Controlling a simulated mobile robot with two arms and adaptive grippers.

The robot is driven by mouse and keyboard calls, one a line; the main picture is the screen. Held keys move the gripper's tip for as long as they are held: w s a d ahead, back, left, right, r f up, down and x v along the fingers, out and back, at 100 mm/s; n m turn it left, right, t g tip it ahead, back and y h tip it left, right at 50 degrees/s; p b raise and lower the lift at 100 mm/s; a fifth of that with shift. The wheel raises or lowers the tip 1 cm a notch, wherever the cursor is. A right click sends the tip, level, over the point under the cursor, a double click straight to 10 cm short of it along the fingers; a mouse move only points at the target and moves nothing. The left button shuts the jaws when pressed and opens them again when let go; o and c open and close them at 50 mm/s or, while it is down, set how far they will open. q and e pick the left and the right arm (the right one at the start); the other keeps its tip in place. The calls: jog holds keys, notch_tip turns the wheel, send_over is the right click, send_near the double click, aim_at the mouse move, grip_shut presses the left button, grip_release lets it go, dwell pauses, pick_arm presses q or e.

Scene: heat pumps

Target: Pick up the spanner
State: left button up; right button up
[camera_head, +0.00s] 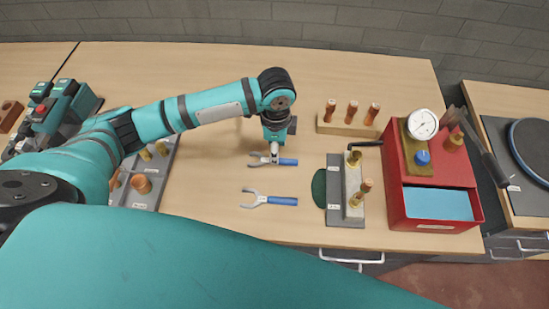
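Two blue-handled tools lie on the wooden bench in the middle of the view. The nearer one is a spanner (268,200) with an open, forked grey jaw at its left end; it lies clear of my gripper. The farther one is a similar grey-headed tool (288,162), partly hidden by my gripper. My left gripper (274,153) points down right over this farther tool, at its middle. Whether its fingers touch or hold the tool is too small to tell. My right gripper is not in view.
A red box (434,222) with a dial gauge (422,124) stands at the right. A grey plate with brass fittings (346,212) and a wooden block with copper pieces (347,130) are nearby. A grey tray (151,198) lies left. The bench between is clear.

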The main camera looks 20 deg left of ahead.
pick_arm(q)
notch_tip(320, 180, down, 4)
jog(key=shift+s+r+p, duration=0.1)
jog(key=shift+s+p, duration=0.05)
jog(key=shift+p, duration=0.45)
jog(key=shift+f, duration=0.45)
grip_shut()
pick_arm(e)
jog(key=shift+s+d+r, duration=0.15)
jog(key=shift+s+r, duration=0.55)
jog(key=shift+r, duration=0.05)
